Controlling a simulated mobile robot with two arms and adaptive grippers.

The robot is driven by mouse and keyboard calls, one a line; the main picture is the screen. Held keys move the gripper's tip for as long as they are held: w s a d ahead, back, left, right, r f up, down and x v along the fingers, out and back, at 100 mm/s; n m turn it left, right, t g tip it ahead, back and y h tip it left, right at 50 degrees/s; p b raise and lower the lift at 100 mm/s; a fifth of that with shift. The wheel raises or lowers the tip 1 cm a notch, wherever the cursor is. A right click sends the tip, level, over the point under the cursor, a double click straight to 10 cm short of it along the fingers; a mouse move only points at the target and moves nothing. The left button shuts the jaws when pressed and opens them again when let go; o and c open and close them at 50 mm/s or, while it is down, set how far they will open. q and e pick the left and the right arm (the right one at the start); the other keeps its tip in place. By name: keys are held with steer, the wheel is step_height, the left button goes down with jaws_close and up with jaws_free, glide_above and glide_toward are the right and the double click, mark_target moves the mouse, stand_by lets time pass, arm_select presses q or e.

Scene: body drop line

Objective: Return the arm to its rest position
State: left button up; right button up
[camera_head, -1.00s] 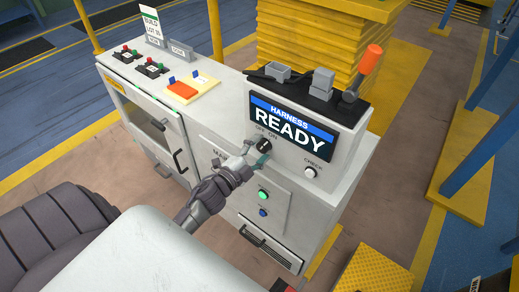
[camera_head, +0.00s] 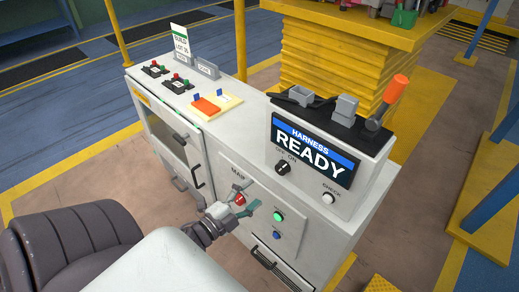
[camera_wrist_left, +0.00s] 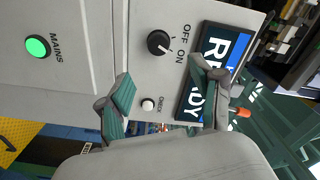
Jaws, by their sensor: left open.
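My left gripper (camera_head: 248,201) is in front of the grey cabinet's front panel, below and left of the black OFF/ON knob (camera_head: 284,168). Its fingers are spread with nothing between them; they also show apart in the left wrist view (camera_wrist_left: 165,92). The knob is clear of the fingers and shows in the wrist view too (camera_wrist_left: 158,43). The HARNESS display (camera_head: 312,152) reads READY. A red part (camera_head: 240,199) shows behind the fingers, partly hidden. My right gripper is not in view.
A lit green button (camera_head: 278,216) and a blue button (camera_head: 277,236) sit close right of the gripper. The white CHECK button (camera_head: 328,198) is under the display. An orange-handled lever (camera_head: 394,90) stands on top. Open floor lies left of the cabinet.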

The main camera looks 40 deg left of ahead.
arm_select(q)
steer(key=shift+s, duration=0.2)
stand_by(0.4)
steer(key=s+d+f+n+g+y, duration=0.1)
steer(key=s+f+n+g, duration=0.2)
steer(key=f, duration=0.7)
steer(key=s+d+f+n+g, duration=0.1)
steer(key=s+f+n+g, duration=0.1)
steer(key=f, duration=0.8)
steer(key=s+d+f+n+g+y, duration=0.1)
steer(key=s+f+n+g, duration=0.2)
steer(key=f, duration=0.7)
steer(key=s+d+f+n+g, duration=0.1)
steer(key=s+d+f+g, duration=0.2)
steer(key=s+f, duration=0.5)
steer(key=s+d+f+n+g, duration=0.2)
steer(key=s+f+g, duration=0.4)
steer(key=s, duration=1)
step_height(320, 180, down, 3)
steer(key=shift+d+r+h, duration=0.1)
steer(key=shift+d+h, duration=0.3)
steer(key=shift+d, duration=0.45)
